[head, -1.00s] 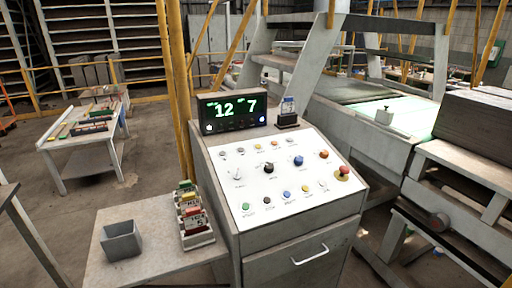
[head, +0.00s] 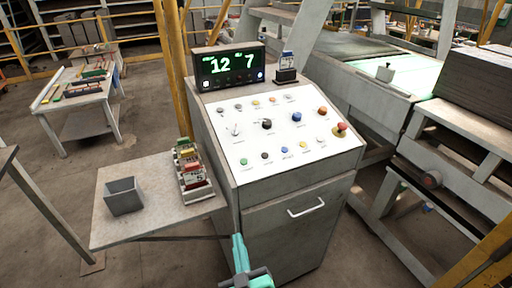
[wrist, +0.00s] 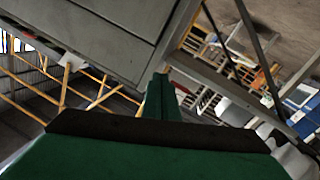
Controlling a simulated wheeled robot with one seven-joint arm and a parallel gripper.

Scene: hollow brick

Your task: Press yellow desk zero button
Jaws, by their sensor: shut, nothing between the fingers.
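The sloped white control panel (head: 280,126) stands on a grey desk cabinet (head: 290,225). A yellow button (head: 304,143) sits in its bottom row, right of a blue button (head: 284,150). A smaller yellow-orange button (head: 255,103) sits in the top row. The labels are too small to read. My gripper (head: 238,238), teal, is in front of the cabinet, below the panel and apart from the buttons. In the wrist view its fingers (wrist: 161,95) are together and empty, beside the grey cabinet (wrist: 110,30). No button shows in the wrist view.
A display (head: 230,66) reading 12 and 7 stands behind the panel. A red mushroom button (head: 340,128) on yellow is at the panel's right. A conveyor (head: 375,85) stands right.

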